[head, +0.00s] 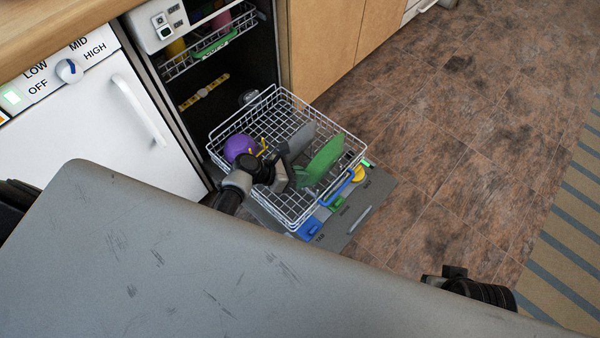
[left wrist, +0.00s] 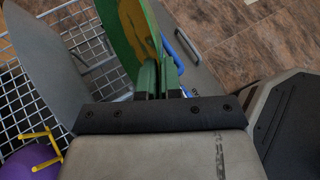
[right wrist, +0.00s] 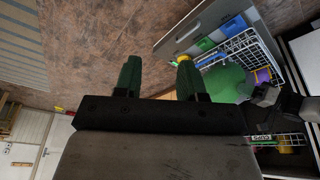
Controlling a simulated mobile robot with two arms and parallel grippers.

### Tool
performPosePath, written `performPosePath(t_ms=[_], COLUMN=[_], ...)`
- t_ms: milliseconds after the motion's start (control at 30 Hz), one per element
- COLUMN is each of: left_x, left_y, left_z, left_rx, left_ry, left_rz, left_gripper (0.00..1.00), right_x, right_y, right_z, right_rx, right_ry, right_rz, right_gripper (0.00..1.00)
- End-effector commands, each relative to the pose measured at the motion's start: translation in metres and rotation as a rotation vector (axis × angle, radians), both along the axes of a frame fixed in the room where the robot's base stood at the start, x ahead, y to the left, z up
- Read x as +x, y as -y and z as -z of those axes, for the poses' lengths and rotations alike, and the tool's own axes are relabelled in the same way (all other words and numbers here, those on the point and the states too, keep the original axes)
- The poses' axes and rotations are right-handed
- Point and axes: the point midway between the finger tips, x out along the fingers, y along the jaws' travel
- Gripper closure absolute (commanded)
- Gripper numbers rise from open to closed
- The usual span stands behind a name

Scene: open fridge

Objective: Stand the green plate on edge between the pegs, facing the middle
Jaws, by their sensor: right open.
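The green plate (head: 322,162) stands roughly on edge, a little tilted, at the right side of the wire rack (head: 345,140). In the left wrist view the green plate (left wrist: 132,28) shows a brown-yellow patch on its left face. My left gripper (left wrist: 159,68) is closed on the plate's near edge, the fingers close together; in the head view it (head: 288,178) reaches over the rack's near side. The pegs at the plate's foot are hard to make out. My right gripper (right wrist: 157,76) is open and empty, away from the rack.
A grey plate (head: 300,137) stands left of the green one. A purple bowl (head: 240,147) and a yellow peg piece (left wrist: 42,145) are further left. Blue, green and yellow items lie by the open door (head: 365,215). A grey top (head: 200,270) fills the foreground.

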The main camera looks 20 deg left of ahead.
Motion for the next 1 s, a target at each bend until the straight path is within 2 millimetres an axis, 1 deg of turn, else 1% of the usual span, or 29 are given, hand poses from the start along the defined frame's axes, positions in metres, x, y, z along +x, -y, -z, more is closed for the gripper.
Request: performPosePath(t_ms=[367, 500, 800, 1000], left_x=[0.001, 0.001, 0.001, 0.001], left_y=[0.000, 0.000, 0.000, 0.000], left_z=[0.004, 0.008, 0.017, 0.023], left_rx=[-0.001, -0.002, -0.001, -0.001], left_ry=[0.003, 0.002, 0.003, 0.003], left_rz=[-0.001, -0.001, -0.001, -0.001], left_gripper=[1.00, 1.00, 1.00, 1.00], right_x=[-0.007, -0.007, -0.008, -0.008], right_y=[0.001, 0.000, 0.001, 0.001], right_z=[-0.009, -0.011, -0.006, -0.007], right_rx=[0.001, 0.002, 0.002, 0.001], right_ry=[-0.004, 0.005, 0.004, 0.008], right_rz=[0.002, 0.001, 0.003, 0.003], right_gripper=[0.60, 0.60, 0.60, 0.60])
